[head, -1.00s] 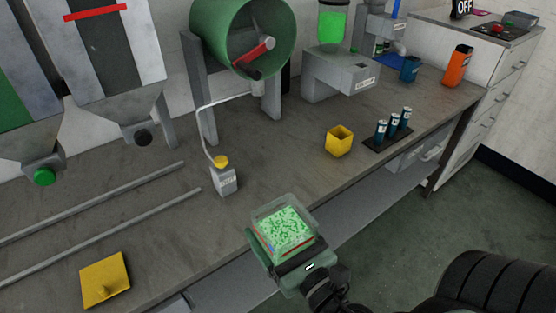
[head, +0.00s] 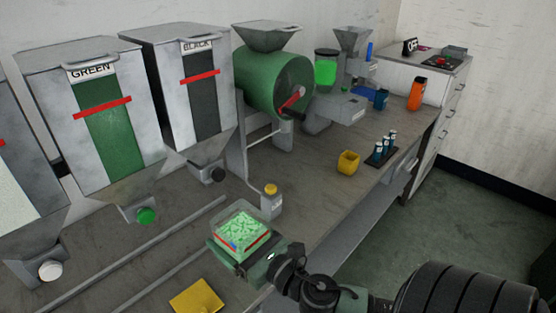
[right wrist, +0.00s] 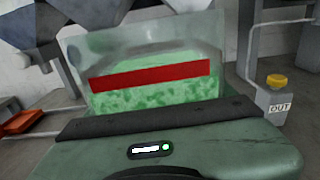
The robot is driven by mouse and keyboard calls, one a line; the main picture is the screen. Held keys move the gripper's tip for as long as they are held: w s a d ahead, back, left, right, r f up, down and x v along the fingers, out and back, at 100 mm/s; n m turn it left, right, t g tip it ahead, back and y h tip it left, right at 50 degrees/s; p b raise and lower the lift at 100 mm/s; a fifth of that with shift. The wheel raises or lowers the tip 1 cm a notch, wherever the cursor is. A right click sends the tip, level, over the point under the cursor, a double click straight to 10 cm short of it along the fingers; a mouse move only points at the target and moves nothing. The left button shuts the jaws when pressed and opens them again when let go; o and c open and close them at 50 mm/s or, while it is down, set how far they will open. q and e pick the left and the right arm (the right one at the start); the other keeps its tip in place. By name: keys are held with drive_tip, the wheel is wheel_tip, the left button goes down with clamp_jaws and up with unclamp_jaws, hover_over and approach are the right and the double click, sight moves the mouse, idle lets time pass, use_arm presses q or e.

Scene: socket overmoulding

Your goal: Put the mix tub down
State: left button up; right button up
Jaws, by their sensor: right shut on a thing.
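The mix tub (head: 243,226) is a clear square tub with green granules inside and a red line across its side. My right gripper (head: 237,252) is shut on it and holds it roughly upright, with the granules level. In the head view the tub shows over the bench (head: 330,190), near the right ends of two grey rails (head: 175,237). I cannot tell whether its bottom touches anything. In the right wrist view the tub (right wrist: 150,88) stands just beyond the gripper's dark edge (right wrist: 155,122), and its base is hidden. My left gripper is not in view.
A grey bottle with a yellow cap, marked OUT (head: 271,204), stands close right of the tub. A yellow plate (head: 197,297) lies in front. Hoppers with green (head: 146,215) and black (head: 217,174) knobs stand behind.

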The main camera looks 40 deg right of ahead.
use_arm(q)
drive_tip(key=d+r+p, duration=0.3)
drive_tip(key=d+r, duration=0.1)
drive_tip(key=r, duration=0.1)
use_arm(e)
drive_tip(key=w+d+r, duration=0.6)
drive_tip(key=d+r, duration=0.1)
drive_tip(key=r, duration=0.1)
use_arm(q)
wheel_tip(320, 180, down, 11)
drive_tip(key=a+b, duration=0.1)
drive_tip(key=b, duration=0.9)
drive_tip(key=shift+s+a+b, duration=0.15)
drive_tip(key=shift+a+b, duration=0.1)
drive_tip(key=shift+b, duration=0.05)
use_arm(e)
drive_tip(key=shift+h, duration=0.3)
drive_tip(key=shift+f, duration=9.8)
drive_tip(key=shift+f, duration=0.2)
drive_tip(key=o, duration=1.9)
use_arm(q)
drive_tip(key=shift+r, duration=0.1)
use_arm(e)
drive_tip(key=shift+r, duration=0.15)
